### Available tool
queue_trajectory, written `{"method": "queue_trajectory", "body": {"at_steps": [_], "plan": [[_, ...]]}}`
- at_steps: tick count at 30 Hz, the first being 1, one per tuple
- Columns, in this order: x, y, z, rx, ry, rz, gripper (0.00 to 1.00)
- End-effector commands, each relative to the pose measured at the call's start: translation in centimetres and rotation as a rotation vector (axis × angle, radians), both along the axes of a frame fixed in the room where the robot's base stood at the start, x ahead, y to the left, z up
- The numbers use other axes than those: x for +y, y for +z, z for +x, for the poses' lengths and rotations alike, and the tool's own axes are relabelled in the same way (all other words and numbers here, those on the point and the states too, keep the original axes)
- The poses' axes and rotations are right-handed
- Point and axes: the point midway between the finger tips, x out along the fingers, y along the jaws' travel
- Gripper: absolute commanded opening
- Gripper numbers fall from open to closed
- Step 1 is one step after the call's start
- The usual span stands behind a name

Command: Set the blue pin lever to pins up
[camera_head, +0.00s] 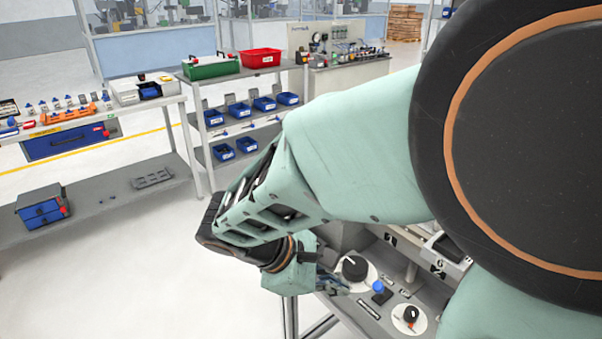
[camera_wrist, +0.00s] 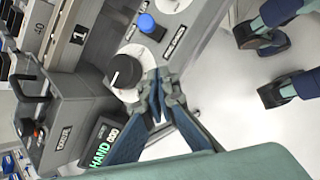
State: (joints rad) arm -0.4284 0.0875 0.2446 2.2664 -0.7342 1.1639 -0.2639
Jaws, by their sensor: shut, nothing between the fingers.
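The blue lever knob (camera_head: 378,287) stands on a small black base on the grey panel, just right of my gripper in the head view. In the wrist view the blue knob (camera_wrist: 146,22) is near the top, beyond my fingertips. Whether its setting is pins up cannot be told. My gripper (camera_wrist: 158,78) is shut and empty. Its fingertips are over the edge of a white dial, beside a black knob (camera_wrist: 124,71) and apart from the blue knob in the picture. Contact with the black knob cannot be told. In the head view my gripper (camera_head: 335,284) is partly hidden by my arm.
The black knob (camera_head: 354,268) and a smaller black dial knob (camera_head: 410,314) flank the blue knob closely. A grey box with a handle (camera_wrist: 65,125) and a HAND display (camera_wrist: 103,143) border the panel. My arm hides the panel's right side in the head view.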

Motion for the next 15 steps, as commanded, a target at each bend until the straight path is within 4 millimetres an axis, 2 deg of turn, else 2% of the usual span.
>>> {"method": "queue_trajectory", "body": {"at_steps": [6,15], "plan": [[-2.8,0.9,-0.5,-0.003,-0.001,0.001,0.00],[-3.8,1.2,-0.8,0.000,0.000,0.000,0.00]]}}
